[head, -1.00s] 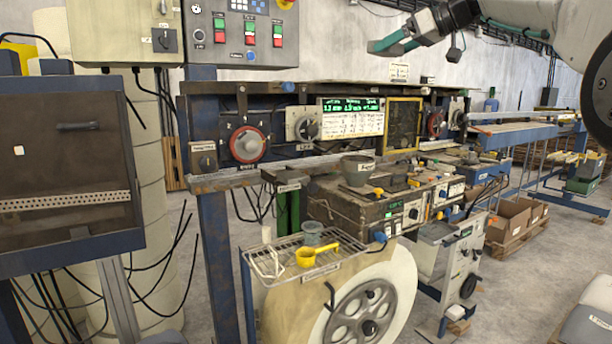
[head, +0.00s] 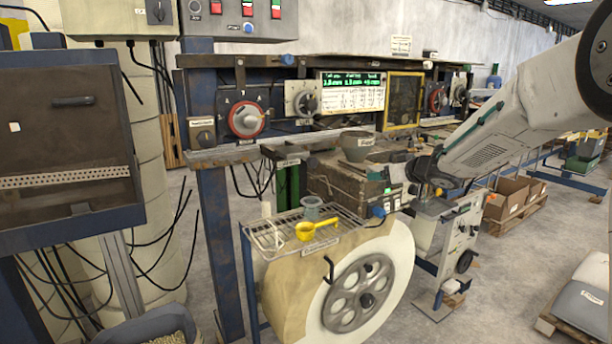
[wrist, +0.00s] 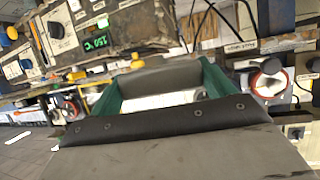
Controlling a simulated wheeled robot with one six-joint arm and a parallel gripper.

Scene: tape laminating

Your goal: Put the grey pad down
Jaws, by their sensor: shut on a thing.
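My gripper (head: 388,172) reaches in from the right in the head view, with its teal fingers over the worn machine bench, just right of the grey cup. In the wrist view its two green fingers stand apart with the grey pad (wrist: 158,80) between them, and they are shut on it. The pad appears as a plain grey strip across the gap. In the head view the pad is largely hidden by the fingers, and whether it touches the bench cannot be told.
A grey labelled cup (head: 357,146) stands close left of my gripper. A wire rack (head: 268,240) in front holds a yellow scoop (head: 316,229) and a small grey cup (head: 312,206). A control panel with dials (head: 246,119) runs behind. Cardboard boxes (head: 512,198) stand at the right.

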